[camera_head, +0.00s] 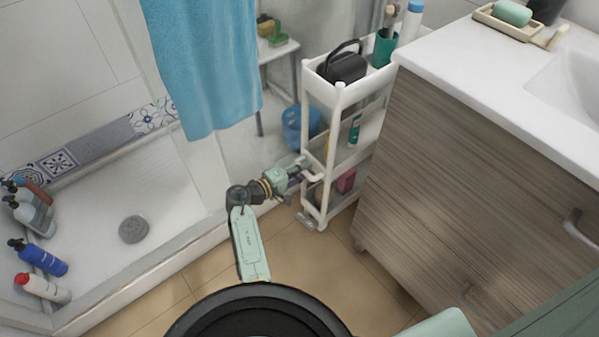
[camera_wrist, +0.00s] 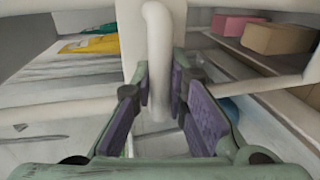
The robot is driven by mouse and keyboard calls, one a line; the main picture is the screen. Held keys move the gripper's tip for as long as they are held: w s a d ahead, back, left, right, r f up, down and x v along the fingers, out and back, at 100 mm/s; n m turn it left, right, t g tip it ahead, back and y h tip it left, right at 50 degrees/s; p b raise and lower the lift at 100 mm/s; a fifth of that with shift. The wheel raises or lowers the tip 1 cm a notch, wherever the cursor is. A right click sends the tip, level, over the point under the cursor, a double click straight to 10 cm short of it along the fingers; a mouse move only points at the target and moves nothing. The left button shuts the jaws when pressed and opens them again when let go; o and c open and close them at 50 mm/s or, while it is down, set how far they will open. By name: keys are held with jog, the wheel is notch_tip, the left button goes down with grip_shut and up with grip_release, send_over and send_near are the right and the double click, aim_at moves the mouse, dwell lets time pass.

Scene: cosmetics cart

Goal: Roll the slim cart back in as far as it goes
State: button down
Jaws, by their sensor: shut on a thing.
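The slim cart (camera_head: 333,140) is a white, three-tier trolley standing between the shower and the wooden vanity. Its front end sticks out a little past the vanity's near corner. A white bar handle (camera_wrist: 157,45) on its end runs up and down in the wrist view. My gripper (camera_head: 299,174) reaches the cart's end from the left at about middle height. In the wrist view my gripper (camera_wrist: 160,98) has its purple pads on both sides of the handle, shut on it. The cart's far end and most of its wheels are hidden.
The vanity (camera_head: 450,150) stands close along the cart's right side. A black bag (camera_head: 343,67) and a green cup (camera_head: 384,50) ride on the top tier. A blue basket (camera_head: 300,127) sits behind left. The shower curb (camera_head: 150,268) borders the floor at left.

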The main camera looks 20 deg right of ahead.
jog(key=shift+w+d+r, duration=0.1)
jog(key=shift+d+r, duration=0.05)
jog(key=shift+d, duration=0.1)
jog(key=c, duration=1.6)
grip_release()
jog(key=shift+o, duration=0.2)
jog(key=v, duration=1.2)
